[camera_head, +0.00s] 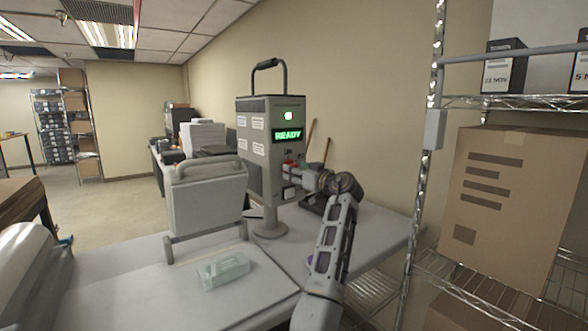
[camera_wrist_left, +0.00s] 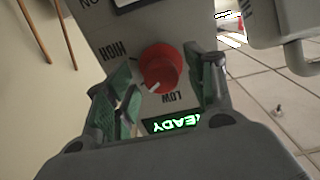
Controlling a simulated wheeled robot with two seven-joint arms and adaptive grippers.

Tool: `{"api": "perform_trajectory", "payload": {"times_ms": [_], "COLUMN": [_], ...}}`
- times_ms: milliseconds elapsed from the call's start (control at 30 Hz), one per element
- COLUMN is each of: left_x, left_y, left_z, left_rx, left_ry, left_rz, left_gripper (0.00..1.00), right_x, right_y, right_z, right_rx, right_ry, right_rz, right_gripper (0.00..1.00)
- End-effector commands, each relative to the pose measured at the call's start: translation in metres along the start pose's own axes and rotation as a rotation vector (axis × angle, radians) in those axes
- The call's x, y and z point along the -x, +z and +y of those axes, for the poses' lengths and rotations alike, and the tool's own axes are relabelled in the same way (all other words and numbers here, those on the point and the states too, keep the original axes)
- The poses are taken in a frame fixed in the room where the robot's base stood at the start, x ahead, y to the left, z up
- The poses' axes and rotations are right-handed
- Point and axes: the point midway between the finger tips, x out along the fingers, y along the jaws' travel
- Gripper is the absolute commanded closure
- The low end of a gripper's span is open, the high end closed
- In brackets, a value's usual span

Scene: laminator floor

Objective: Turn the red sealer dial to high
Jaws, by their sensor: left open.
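The red sealer dial (camera_wrist_left: 160,68) is on the grey front panel in the left wrist view, which shows the panel upside down. Its white pointer mark is at the dial's lower edge, between the HIGH label (camera_wrist_left: 116,49) and the LOW label (camera_wrist_left: 178,97), nearer LOW. My left gripper (camera_wrist_left: 165,92) is open, one finger on each side of the dial; I cannot tell whether they touch it. In the head view my left gripper (camera_head: 297,174) is at the front of the sealer (camera_head: 258,150) and partly hides its controls. My right gripper is not in view.
A green READY screen (camera_head: 288,135) is lit on the sealer. A wire rack with a cardboard box (camera_head: 510,195) stands at the right.

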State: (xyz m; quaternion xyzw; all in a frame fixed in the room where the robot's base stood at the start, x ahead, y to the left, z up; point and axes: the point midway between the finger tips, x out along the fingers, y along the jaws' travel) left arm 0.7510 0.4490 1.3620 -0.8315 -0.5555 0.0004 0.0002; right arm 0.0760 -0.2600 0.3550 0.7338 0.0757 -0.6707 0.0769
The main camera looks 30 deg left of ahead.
Motion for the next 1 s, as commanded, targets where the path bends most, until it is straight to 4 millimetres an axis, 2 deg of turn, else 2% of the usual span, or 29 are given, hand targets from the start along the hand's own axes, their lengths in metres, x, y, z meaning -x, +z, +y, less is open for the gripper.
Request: {"api": "perform_trajectory", "payload": {"times_ms": [200,567,933,1000], "left_x": [-0.016,-0.019,-0.019,-0.019], "left_y": [-0.001,0.0,0.0,0.0], "left_z": [0.0,0.0,0.0,0.0], "left_rx": [-0.001,0.0,0.0,-0.001], "left_ry": [0.001,0.0,0.001,0.001], "left_rz": [0.0,0.0,0.0,0.0], "left_gripper": [0.45,0.45,0.9,0.91], "right_x": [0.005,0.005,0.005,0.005], "right_y": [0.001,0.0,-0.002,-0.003], "right_z": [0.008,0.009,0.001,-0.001], "right_rx": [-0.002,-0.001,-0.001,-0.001], "right_ry": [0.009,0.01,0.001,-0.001], "right_rz": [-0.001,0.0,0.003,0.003], "right_gripper": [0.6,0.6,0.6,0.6]}}
